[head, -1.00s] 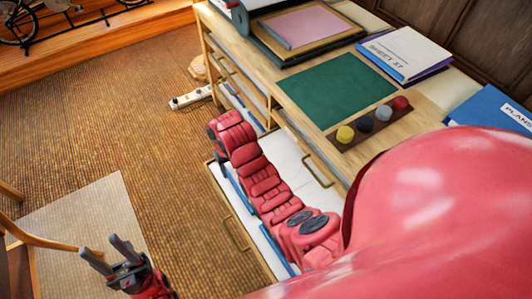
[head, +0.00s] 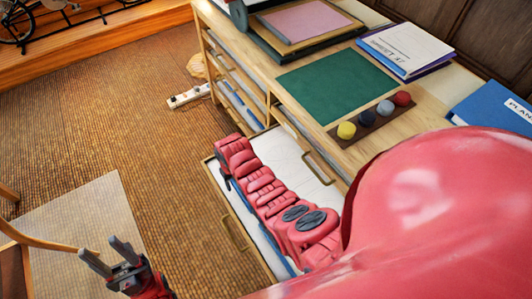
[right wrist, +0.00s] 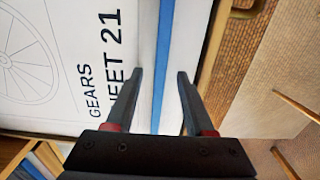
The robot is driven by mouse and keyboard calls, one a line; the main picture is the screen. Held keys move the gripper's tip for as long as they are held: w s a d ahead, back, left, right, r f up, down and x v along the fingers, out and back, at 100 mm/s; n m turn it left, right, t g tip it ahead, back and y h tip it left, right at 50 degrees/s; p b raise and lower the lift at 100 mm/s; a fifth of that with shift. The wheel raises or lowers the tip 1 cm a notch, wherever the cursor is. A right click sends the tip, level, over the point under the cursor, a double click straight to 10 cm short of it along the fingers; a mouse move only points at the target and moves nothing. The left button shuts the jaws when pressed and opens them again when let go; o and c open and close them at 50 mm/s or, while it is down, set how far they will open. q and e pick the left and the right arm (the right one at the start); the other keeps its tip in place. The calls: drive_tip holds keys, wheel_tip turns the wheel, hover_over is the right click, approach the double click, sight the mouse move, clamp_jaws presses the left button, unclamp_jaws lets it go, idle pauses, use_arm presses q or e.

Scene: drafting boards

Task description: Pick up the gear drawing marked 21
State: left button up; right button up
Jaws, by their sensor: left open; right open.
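The gear drawing marked 21 is a white sheet (right wrist: 60,60) in the right wrist view, with a spoked wheel outline and the words "GEARS" and "EET 21" readable. It lies in the open drawer, whose white contents (head: 290,155) show in the head view. My right gripper (right wrist: 160,78) is open and empty over the drawer's front side, its fingertips on either side of a blue strip (right wrist: 163,60) beside the sheet. In the head view my right arm hides its fingers. My left gripper (head: 104,247) is open and empty, away from the drawer, over the floor.
The drawer front with its handle (head: 232,233) stands out from the wooden cabinet. On top are a green mat (head: 335,92), several round coloured pots on a dark strip, a folder (head: 405,48) and a blue folder (head: 495,108). A chair (head: 35,235) stands at left.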

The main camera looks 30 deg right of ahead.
drive_tip(key=shift+f, duration=0.25)
clamp_jaws()
idle(0.5)
